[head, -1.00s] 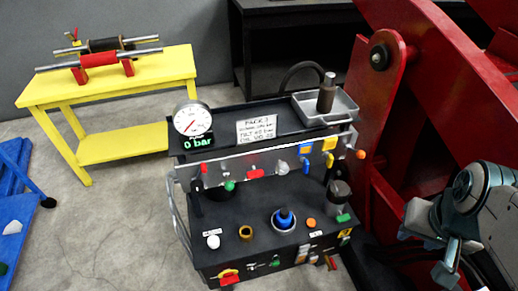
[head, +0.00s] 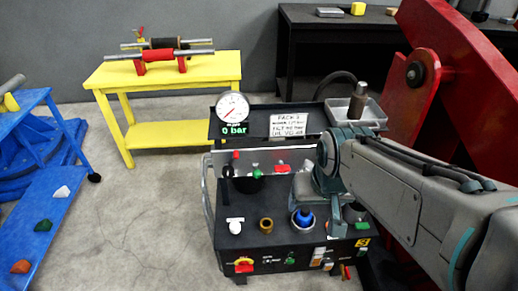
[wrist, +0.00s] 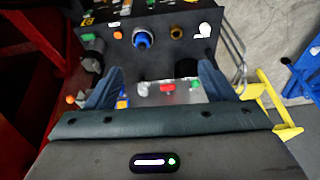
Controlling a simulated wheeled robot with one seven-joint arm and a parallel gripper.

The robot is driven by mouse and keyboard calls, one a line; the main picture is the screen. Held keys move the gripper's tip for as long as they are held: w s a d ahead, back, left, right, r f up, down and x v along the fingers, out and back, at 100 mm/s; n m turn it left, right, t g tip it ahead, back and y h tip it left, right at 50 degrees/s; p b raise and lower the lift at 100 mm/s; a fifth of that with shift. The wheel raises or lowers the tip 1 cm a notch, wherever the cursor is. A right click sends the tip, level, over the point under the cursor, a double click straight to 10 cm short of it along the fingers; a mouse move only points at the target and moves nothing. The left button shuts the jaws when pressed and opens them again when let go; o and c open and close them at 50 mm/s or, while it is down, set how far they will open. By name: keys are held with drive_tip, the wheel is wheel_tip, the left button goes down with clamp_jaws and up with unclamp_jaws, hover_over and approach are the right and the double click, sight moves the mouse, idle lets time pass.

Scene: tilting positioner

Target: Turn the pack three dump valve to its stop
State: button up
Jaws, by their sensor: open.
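The hydraulic pack marked "PACK 3" (head: 288,123) is a black cart with a dial gauge (head: 232,106) and a display reading 0 bar. Its silver valve strip carries a red handle (head: 280,167) and a green one (head: 258,174); the red handle also shows in the wrist view (wrist: 167,88). Labels are too small to tell which is the dump valve. My gripper (head: 320,204) hangs over the right part of the pack, hiding some of the strip. In the wrist view my gripper (wrist: 160,68) is open, with nothing seen held between its fingers.
The lower deck holds a white tee knob (head: 235,225), a brass fitting (head: 266,225) and a blue plug (head: 303,218). A grey tray (head: 372,113) with a cylinder stands on top. A red machine arm (head: 430,80) rises at right; a yellow bench (head: 165,75) stands behind left.

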drive_tip(key=w+f+m+t+b, duration=0.2)
drive_tip(key=w+f+t+b, duration=0.3)
drive_tip(key=w+f, duration=1)
drive_tip(key=n+t+b, duration=0.2)
drive_tip(key=t+b, duration=0.8)
drive_tip(key=b, duration=0.3)
approach(283, 171)
drive_tip(key=w, duration=1.1)
drive_tip(key=shift+w+p, duration=0.2)
drive_tip(key=shift+p, duration=0.2)
drive_tip(key=c, duration=1)
